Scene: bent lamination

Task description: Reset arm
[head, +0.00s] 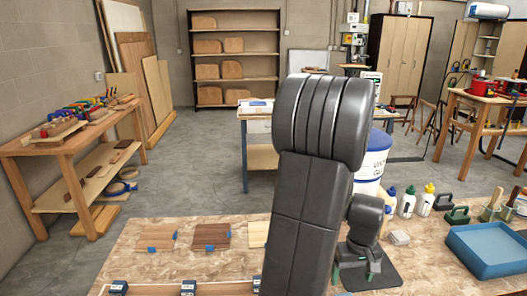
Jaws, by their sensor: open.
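My arm rises through the middle of the head view and hides part of the bench behind it. My gripper (356,274) shows at the right of the arm, below a round wrist joint, pointing down. Its jaws are apart, with green at the tips, and I see nothing held between them.
Wood pieces (211,236) with blue clips lie on the bench at left. Bottles (407,202), a white tub (372,163), brushes (491,206) and a blue tray (488,248) stand at right. A side table (75,146) holds clamps. Open floor lies between.

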